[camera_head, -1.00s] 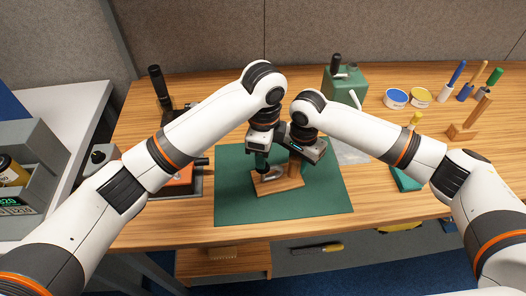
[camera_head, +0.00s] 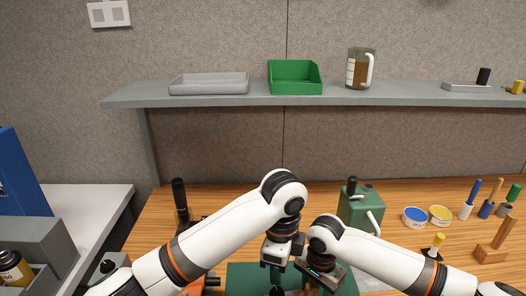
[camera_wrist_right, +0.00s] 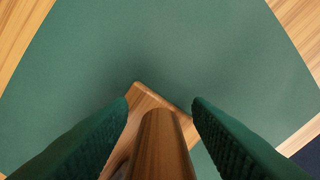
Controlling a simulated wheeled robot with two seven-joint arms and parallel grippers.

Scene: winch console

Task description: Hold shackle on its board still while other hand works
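The wooden board (camera_wrist_right: 145,92) lies on the green mat (camera_wrist_right: 160,45) in the right wrist view, one corner towards the top. A round wooden post (camera_wrist_right: 160,145) stands on it, between the two green fingers of my right gripper (camera_wrist_right: 160,103). A gap shows on each side of the post, so the fingers are open around it. My left gripper (camera_head: 276,275) points down at the bottom edge of the head view, beside my right gripper (camera_head: 322,275). Whether its fingers are shut cannot be made out. The shackle is not clearly visible now.
A green box with a black knob (camera_head: 360,208) stands behind my right arm. Blue (camera_head: 415,217) and yellow (camera_head: 440,215) tins and several upright tools are at the right. A shelf (camera_head: 220,98) with trays and a jug runs along the wall.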

